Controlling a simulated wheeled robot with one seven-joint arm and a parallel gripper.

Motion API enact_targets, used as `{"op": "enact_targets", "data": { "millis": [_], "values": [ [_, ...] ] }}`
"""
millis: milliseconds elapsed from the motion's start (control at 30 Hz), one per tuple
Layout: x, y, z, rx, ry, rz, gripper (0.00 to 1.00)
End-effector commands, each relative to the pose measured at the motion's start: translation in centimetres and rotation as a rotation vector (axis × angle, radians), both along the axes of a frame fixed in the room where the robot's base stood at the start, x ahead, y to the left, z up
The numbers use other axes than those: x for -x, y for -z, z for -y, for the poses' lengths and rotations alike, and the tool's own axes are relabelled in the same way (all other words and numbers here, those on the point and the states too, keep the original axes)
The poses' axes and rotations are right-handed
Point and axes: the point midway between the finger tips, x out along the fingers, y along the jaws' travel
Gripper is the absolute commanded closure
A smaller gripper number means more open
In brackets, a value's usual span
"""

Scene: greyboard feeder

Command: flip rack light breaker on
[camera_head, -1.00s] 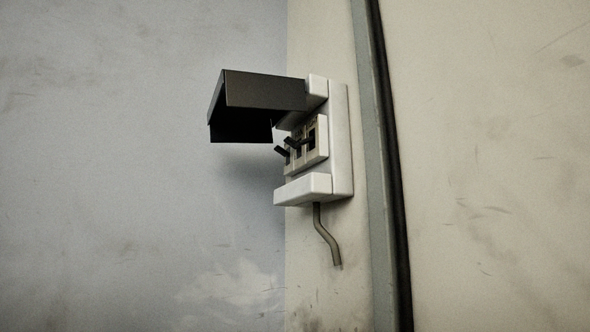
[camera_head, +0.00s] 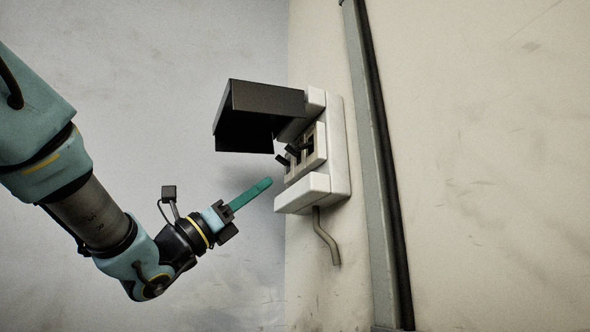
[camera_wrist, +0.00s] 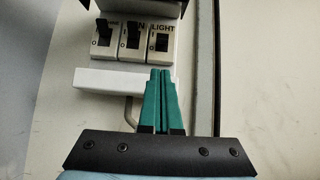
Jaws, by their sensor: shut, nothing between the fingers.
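The breaker box (camera_head: 337,150) is white, mounted on the wall, with its dark cover (camera_head: 262,98) raised. The wrist view shows three breakers in a row. The light breaker (camera_wrist: 161,30), labelled LIGHT, is the rightmost. Its dark lever (camera_wrist: 161,45) appears low in its slot, toward the O mark; the other two levers look different and stick out in the head view. My gripper (camera_head: 268,182) is shut and empty, its green fingers together. The fingertips, also in the wrist view (camera_wrist: 162,71), are below the light breaker, in front of the box's lower ledge and apart from the lever.
The middle breaker (camera_wrist: 133,38) and left breaker (camera_wrist: 105,32) stand close beside the light breaker. The raised cover overhangs them. A grey cable (camera_head: 326,240) hangs below the box. A dark vertical seam (camera_head: 385,160) runs to the right. The space left of the box is free.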

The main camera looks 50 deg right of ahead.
Motion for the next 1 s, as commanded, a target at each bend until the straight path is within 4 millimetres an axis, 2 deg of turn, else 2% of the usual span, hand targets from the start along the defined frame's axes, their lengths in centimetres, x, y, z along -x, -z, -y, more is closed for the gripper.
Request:
{"op": "enact_targets", "data": {
  "millis": [467, 800, 1000],
  "values": [
    [0.5, -0.8, 0.3, 0.011, 0.004, 0.015, 1.00],
    [2.0, -4.9, 4.2, 0.011, 0.004, 0.014, 1.00],
    [2.7, -6.5, 6.1, 0.010, 0.004, 0.014, 1.00]
  ]
}}
